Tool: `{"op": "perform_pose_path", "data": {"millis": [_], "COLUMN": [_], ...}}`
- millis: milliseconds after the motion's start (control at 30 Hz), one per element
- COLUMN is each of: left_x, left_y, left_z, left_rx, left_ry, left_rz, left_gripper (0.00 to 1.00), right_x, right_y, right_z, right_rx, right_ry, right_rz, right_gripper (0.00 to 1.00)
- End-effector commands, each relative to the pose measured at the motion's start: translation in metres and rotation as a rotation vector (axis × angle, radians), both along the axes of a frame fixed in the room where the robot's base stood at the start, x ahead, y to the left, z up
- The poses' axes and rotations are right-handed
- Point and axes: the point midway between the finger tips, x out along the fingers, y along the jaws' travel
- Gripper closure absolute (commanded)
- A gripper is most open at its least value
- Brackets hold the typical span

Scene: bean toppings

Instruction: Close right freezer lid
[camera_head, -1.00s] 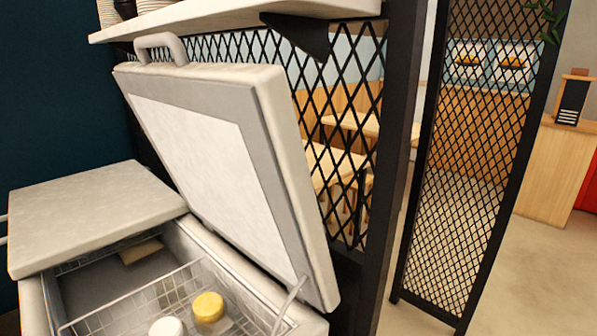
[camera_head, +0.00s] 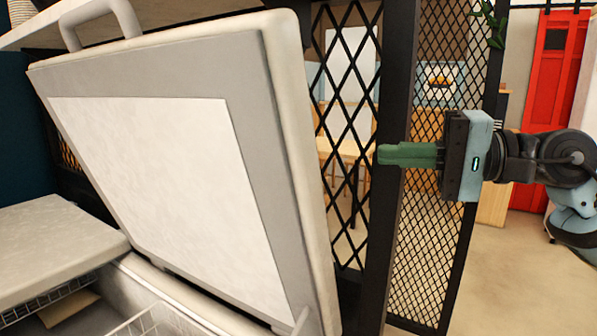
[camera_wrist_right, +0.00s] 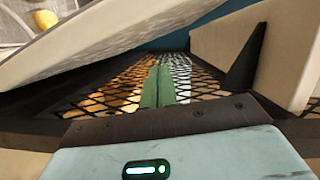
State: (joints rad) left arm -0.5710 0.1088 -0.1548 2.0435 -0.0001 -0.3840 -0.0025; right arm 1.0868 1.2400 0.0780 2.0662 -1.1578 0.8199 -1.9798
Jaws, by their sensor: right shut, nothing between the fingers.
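The right freezer lid (camera_head: 165,170) stands raised and tilted back, its pale inner panel facing me. Its handle (camera_head: 100,18) is at the top left edge. My right gripper (camera_head: 382,154) is shut and empty, with green fingers pointing left, to the right of the lid and apart from it in the head view. In the right wrist view the shut fingers (camera_wrist_right: 158,85) point toward the black mesh, and the lid (camera_wrist_right: 110,40) is at upper left. The freezer body (camera_head: 150,295) shows at the bottom left. My left gripper is not in view.
The other lid (camera_head: 50,245) lies flat at the left. A wire basket (camera_head: 135,325) sits in the open freezer. A black mesh partition (camera_head: 345,120) with posts stands behind the lid. A shelf (camera_wrist_right: 260,50) with a dark bracket shows in the right wrist view.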

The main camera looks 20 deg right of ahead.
Motion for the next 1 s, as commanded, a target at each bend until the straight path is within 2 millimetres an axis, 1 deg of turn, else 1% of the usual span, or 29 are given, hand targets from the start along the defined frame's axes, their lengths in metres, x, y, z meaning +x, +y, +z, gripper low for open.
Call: {"op": "perform_pose_path", "data": {"millis": [33, 133, 333, 467, 567, 700, 1000], "left_x": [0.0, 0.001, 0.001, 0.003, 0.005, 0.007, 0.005], "left_y": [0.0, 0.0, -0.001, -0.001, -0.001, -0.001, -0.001], "left_z": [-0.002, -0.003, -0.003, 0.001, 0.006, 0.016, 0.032], "left_rx": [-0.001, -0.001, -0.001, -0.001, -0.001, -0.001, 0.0], "left_ry": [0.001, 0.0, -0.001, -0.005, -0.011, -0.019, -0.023], "left_rz": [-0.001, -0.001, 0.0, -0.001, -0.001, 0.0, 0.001], "left_gripper": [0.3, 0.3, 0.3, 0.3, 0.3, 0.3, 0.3], "right_x": [-0.003, -0.006, -0.006, -0.004, 0.001, 0.01, 0.04], "right_y": [-0.003, -0.006, -0.007, -0.003, 0.002, 0.014, 0.045], "right_z": [0.005, 0.011, 0.013, 0.014, 0.015, 0.016, 0.014], "right_rx": [-0.05, -0.103, -0.118, -0.114, -0.113, -0.113, -0.108], "right_ry": [-0.039, -0.081, -0.094, -0.093, -0.094, -0.097, -0.097], "right_rz": [-0.014, -0.029, -0.032, -0.031, -0.031, -0.028, -0.028], "right_gripper": [1.0, 1.0, 1.0, 1.0, 1.0, 1.0, 1.0]}}
